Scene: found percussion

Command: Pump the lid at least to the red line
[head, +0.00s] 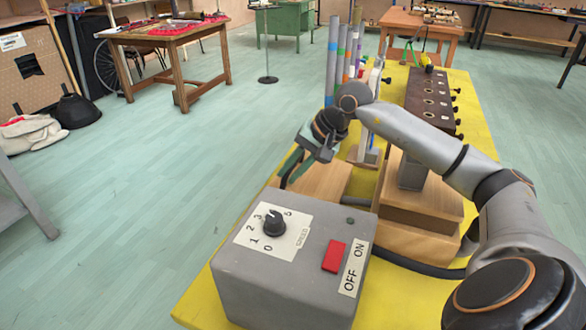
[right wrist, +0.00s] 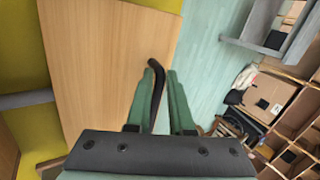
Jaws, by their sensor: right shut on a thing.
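The lid seems to be the flat light-wood board (head: 322,183), partly hidden behind the grey box in the head view. It fills the middle of the right wrist view (right wrist: 100,60). A dark bent handle (right wrist: 157,75) sticks out at the board's edge. My right gripper (head: 291,166) reaches in from the right above the board's left end, its green fingers pointing down-left. In the right wrist view its fingers (right wrist: 162,95) are on either side of the handle, shut on it. I cannot make out a red line. My left gripper is not in view.
A grey control box (head: 290,285) with a dial and a red switch (head: 334,256) stands at the front of the yellow table (head: 200,290). Stacked wooden blocks (head: 425,205), coloured tubes (head: 333,60) and a dark board with knobs (head: 430,100) stand behind.

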